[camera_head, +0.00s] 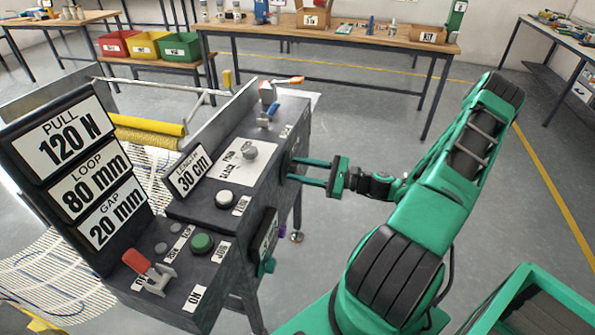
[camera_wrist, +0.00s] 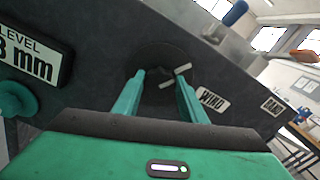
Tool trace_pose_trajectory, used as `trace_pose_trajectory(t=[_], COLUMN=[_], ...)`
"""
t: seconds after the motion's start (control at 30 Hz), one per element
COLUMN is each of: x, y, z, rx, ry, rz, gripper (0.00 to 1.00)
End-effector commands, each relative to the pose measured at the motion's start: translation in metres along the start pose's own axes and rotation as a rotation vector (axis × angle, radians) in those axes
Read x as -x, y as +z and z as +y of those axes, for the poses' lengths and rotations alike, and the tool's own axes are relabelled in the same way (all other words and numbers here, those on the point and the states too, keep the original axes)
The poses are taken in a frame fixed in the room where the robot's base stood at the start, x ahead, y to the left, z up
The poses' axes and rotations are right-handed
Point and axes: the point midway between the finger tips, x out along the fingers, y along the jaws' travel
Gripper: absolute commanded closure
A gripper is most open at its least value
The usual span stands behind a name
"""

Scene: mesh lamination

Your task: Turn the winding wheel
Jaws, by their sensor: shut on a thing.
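The winding wheel (camera_wrist: 163,58) is a dark disc on the dark side panel of the machine, beside a white WIND label (camera_wrist: 212,100). My green gripper (camera_wrist: 158,85) reaches straight at it, with one finger on each side of its middle. The fingers are shut on a part of the wheel; the exact contact is dark and hard to see. In the head view my gripper (camera_head: 292,169) comes from the right and its fingertips meet the machine's right side. The wheel is mostly hidden there.
The machine panel (camera_head: 190,262) carries buttons, a red-handled switch (camera_head: 134,260) and a sign reading PULL, LOOP and GAP. A teal knob (camera_wrist: 15,98) sits near the LEVEL label. A workbench (camera_head: 330,38) stands behind. Open floor lies right of the machine.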

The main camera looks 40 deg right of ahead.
Motion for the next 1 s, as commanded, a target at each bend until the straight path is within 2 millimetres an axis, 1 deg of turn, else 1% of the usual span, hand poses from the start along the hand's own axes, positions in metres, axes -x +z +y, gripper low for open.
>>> trace_pose_trajectory(t=[0.3,0.5,0.7,1.0], x=[0.0007,0.0008,0.0008,0.0010], y=[-0.0006,-0.0010,-0.0015,-0.0020], z=[0.0029,0.0039,0.0048,0.0055], rx=[0.274,0.418,0.516,0.577], ry=[0.002,0.002,0.002,0.003], rz=[0.001,0.001,0.001,0.002], gripper=[0.84,0.84,0.84,0.84])
